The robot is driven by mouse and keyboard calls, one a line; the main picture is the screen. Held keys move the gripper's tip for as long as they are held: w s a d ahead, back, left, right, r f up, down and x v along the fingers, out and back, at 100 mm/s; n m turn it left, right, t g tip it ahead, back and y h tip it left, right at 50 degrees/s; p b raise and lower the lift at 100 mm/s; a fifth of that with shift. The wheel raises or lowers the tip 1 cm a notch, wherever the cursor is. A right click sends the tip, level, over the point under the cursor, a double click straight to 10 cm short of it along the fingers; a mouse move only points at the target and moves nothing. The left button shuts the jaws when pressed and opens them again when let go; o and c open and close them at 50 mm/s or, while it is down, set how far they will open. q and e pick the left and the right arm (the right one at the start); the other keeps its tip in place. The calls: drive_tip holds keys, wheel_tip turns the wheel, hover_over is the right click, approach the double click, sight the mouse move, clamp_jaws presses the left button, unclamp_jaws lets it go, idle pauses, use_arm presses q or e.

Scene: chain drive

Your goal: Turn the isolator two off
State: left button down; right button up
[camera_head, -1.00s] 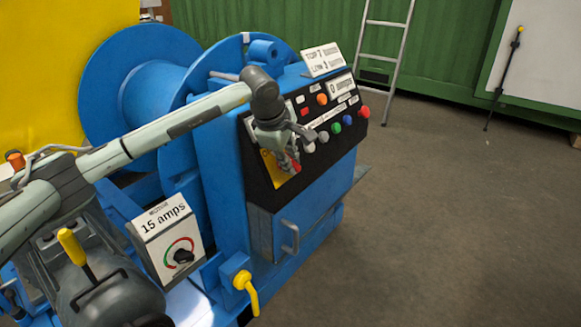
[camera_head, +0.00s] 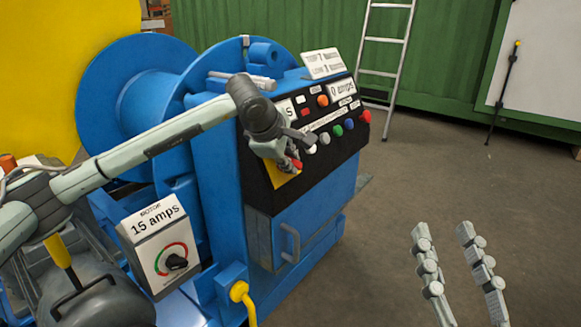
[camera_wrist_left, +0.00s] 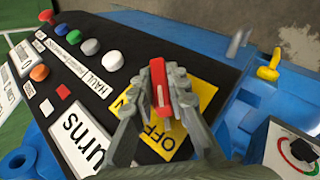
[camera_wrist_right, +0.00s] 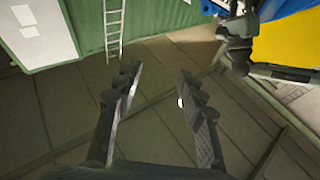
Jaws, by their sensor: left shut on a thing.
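The isolator is a red handle (camera_wrist_left: 159,85) on a yellow plate (camera_wrist_left: 196,98) at the near end of the black control panel. Part of the plate's lettering, including OFF, shows in the left wrist view; my fingers cover the rest. My left gripper (camera_head: 290,162) is shut on the red handle, one finger on each side. In the head view the red handle shows only as a small bit (camera_head: 297,164) by the fingertips. My right gripper (camera_head: 450,240) is open and empty over the floor, right of the machine; it also shows in the right wrist view (camera_wrist_right: 160,80).
The panel also carries several coloured buttons (camera_head: 337,131) and white label plates. A box reading 15 amps (camera_head: 152,228) with a dial and a yellow lever (camera_head: 241,292) stand nearer. A ladder (camera_head: 386,60) leans behind. The floor (camera_head: 420,190) at right is clear.

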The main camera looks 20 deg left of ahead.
idle(0.4)
use_arm(q)
drive_tip(key=c, duration=1.5)
unclamp_jaws()
drive_tip(key=shift+s+r, duration=0.1)
drive_tip(key=v, duration=1.1)
drive_tip(key=shift+s+r, duration=0.25)
drive_tip(key=shift+r, duration=0.05)
